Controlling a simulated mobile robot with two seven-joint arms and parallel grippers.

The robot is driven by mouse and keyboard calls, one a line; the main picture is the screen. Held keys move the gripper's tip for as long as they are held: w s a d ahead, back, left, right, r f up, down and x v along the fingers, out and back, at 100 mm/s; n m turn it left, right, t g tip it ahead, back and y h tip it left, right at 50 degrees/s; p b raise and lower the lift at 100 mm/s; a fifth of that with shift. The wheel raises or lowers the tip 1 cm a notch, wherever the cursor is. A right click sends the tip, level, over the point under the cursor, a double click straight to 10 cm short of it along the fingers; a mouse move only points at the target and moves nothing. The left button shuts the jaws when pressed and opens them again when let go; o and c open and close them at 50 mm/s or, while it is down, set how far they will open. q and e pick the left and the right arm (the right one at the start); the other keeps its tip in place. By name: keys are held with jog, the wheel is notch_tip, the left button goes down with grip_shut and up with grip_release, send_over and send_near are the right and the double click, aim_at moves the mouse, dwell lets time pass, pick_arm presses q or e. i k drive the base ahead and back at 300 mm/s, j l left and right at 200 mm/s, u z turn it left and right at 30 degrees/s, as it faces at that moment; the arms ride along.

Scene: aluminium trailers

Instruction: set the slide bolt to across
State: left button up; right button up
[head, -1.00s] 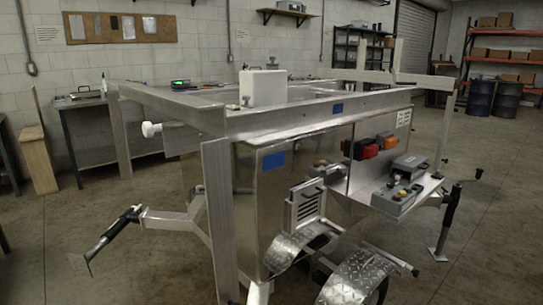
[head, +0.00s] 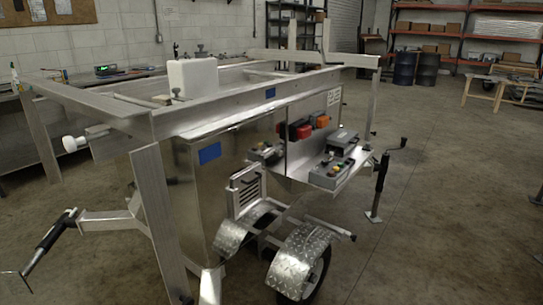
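The aluminium trailer (head: 240,116) stands in front of me, filling the left and middle of the head view. No part is clearly recognisable as the slide bolt. A white round knob (head: 72,144) on a short rod sticks out to the left under the trailer's top frame; I cannot tell whether it belongs to the bolt. The side panel carries a small louvred vent (head: 246,190) and a blue patch (head: 210,153). Neither of my grippers is in view.
Tread-plate fenders (head: 298,262) stick out low on the near side. A shelf with control boxes (head: 328,176) juts to the right. Jack legs stand at left (head: 50,236) and right (head: 381,186). Open floor (head: 450,200) lies right; blue drums (head: 427,69) stand behind.

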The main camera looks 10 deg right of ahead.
aim_at(279, 153)
jog(key=l+u, duration=0.5)
jog(key=l, duration=1.05)
jog(key=i+l+u, duration=0.2)
jog(key=l, duration=0.2)
jog(key=l+u, duration=0.2)
jog(key=l, duration=0.25)
jog(key=i, duration=0.05)
